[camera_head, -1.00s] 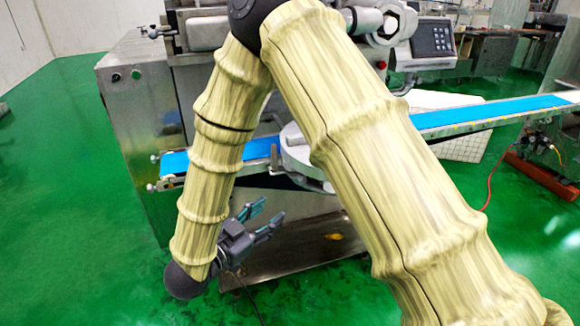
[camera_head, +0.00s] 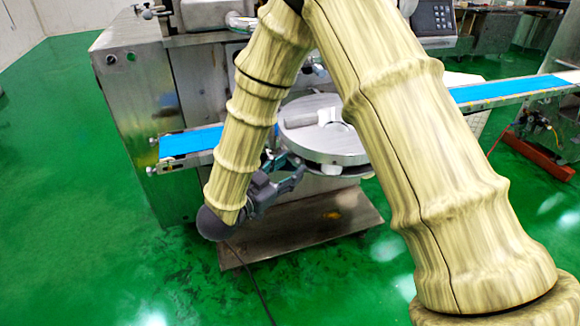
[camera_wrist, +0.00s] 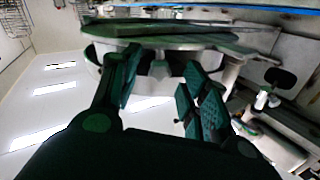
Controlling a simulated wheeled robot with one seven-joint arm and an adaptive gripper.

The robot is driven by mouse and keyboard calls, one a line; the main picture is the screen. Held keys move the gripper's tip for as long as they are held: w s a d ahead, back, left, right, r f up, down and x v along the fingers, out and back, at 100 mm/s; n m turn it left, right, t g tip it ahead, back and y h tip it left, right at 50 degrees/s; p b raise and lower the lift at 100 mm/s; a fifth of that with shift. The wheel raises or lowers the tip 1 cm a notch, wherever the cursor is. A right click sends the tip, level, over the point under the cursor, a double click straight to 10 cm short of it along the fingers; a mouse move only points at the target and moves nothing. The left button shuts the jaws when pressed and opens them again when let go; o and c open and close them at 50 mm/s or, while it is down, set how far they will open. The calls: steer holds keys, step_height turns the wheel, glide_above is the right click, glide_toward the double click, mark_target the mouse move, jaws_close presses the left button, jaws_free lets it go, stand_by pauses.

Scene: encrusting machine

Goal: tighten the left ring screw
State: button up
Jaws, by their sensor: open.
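The encrusting machine (camera_head: 135,85) is a steel cabinet with a round metal disc (camera_head: 318,125) at its front. A metal knob-like part (camera_head: 240,22) shows at the upper middle, partly behind my arm. I cannot tell whether it is the left ring screw; no ring screw shows clearly. My gripper (camera_head: 292,172) is low in front of the machine, just below and left of the disc. A curved metal part of the machine (camera_wrist: 185,45) lies beyond the fingers.
A blue conveyor belt (camera_head: 192,141) extends left of the disc and another blue belt (camera_head: 510,90) extends right. A low metal base plate (camera_head: 300,232) lies under the gripper. The green floor (camera_head: 80,200) is clear at left. My arm covers much of the machine's middle.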

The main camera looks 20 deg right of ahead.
steer(key=shift+w+d, duration=0.25)
steer(key=shift+d, duration=0.1)
jaws_close()
steer(key=shift+m, duration=0.5)
jaws_free()
steer(key=shift+a, duration=0.15)
steer(key=v, duration=1.2)
